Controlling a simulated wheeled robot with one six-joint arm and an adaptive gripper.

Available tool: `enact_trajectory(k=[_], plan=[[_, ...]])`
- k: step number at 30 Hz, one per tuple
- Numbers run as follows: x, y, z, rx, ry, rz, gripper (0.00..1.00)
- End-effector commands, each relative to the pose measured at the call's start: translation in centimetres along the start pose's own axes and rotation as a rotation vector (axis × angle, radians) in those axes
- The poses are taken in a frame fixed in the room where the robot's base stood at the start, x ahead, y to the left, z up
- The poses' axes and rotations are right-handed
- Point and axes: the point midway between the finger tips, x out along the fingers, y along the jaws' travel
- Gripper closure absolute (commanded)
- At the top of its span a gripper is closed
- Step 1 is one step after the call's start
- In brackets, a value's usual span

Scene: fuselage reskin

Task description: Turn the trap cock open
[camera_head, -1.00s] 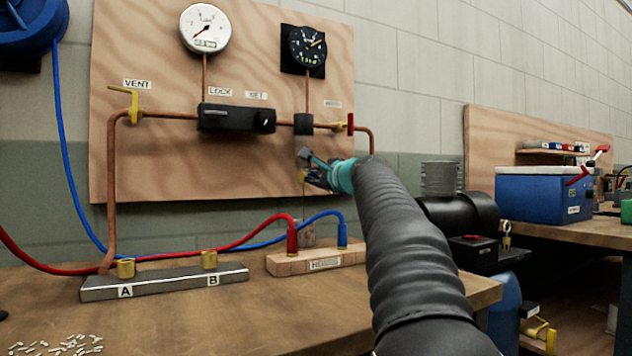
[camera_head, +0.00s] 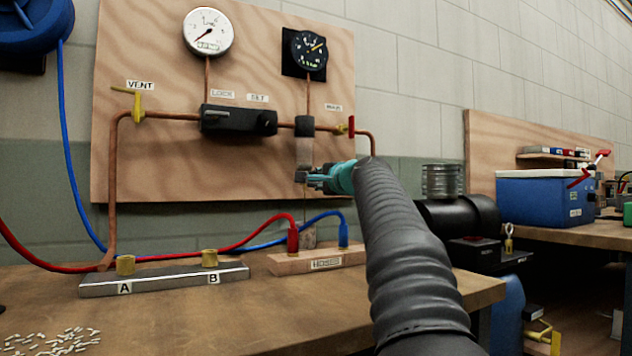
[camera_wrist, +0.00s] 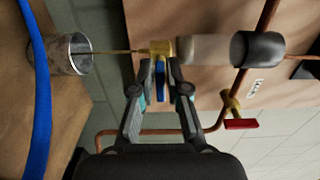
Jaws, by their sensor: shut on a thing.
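The trap cock is a brass body (camera_wrist: 160,47) with a blue lever (camera_wrist: 160,80), both in the wrist view. It sits on the end of the clear trap bowl (camera_wrist: 205,50), which hangs under a black block (camera_head: 304,126). The bowl also shows in the head view (camera_head: 304,150). My gripper (camera_wrist: 168,90) has its fingertips on both sides of the blue lever and is shut on it. In the wrist view the lever stands across the line of the bowl and the thin drain tube. In the head view my gripper (camera_head: 308,178) hides the cock.
A red-handled valve (camera_head: 351,126) is on the copper pipe just right of the block. The hose block (camera_head: 325,262) and blue hose lie below, close to my gripper.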

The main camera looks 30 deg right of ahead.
Motion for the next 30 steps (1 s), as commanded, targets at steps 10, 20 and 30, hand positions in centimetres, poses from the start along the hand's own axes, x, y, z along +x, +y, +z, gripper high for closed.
enact_trajectory(k=[10, 20, 30], plan=[[0.0, 0.1, 0.0, 0.000, -0.001, 0.002, 0.76], [0.0, 0.0, 0.0, 0.001, 0.000, 0.000, 0.65], [-3.2, -0.1, 0.0, 0.000, 0.002, 0.000, 0.65]])
